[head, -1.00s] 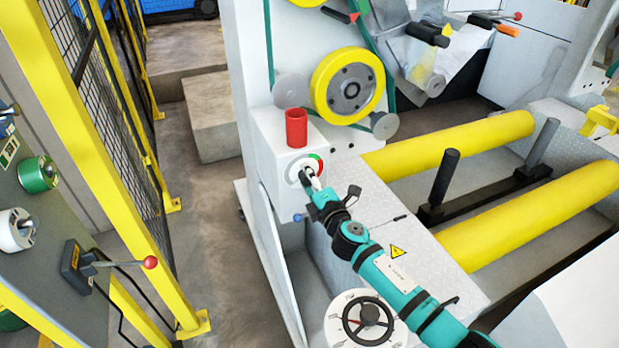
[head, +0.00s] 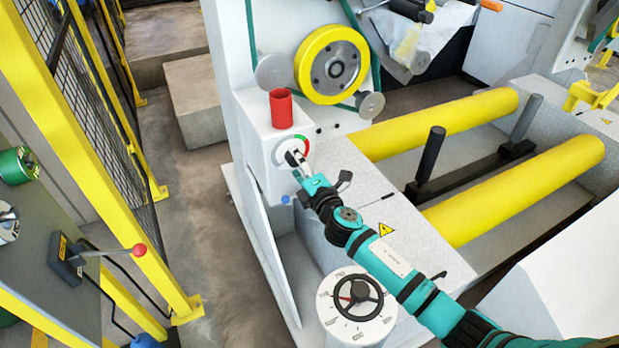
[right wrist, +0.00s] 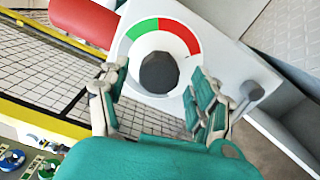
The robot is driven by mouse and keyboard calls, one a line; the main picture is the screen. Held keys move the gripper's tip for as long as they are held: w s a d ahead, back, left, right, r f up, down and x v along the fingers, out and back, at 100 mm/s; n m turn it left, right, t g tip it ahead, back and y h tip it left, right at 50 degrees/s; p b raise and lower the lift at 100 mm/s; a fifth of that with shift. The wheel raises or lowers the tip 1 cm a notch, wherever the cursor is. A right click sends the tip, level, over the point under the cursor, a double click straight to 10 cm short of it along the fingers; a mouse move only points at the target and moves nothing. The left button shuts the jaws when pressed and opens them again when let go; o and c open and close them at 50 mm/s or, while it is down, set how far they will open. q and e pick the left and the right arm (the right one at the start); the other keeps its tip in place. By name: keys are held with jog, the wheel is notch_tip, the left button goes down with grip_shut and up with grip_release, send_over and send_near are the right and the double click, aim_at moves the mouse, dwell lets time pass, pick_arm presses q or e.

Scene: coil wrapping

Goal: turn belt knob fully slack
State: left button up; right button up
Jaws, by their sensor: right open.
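The belt knob is a dark faceted knob (right wrist: 159,72) on a round white dial with a green and red arc (right wrist: 170,28). In the head view the dial (head: 279,150) is on the front of a white box under a red cylinder, and my gripper partly covers the knob. My right gripper (head: 297,161) is in front of the dial. In the right wrist view its fingers (right wrist: 158,95) are spread apart, one on each side of the knob, with gaps visible between fingers and knob. My left gripper is not in view.
A red cylinder (head: 281,108) stands on the white box (head: 252,125). A yellow wheel with a green belt (head: 331,64) is above. Yellow rollers (head: 447,124) are at right, a yellow fence post (head: 110,150) at left.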

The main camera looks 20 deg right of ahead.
jog(key=s+d, duration=0.2)
jog(key=s, duration=0.8)
jog(key=shift+w, duration=0.1)
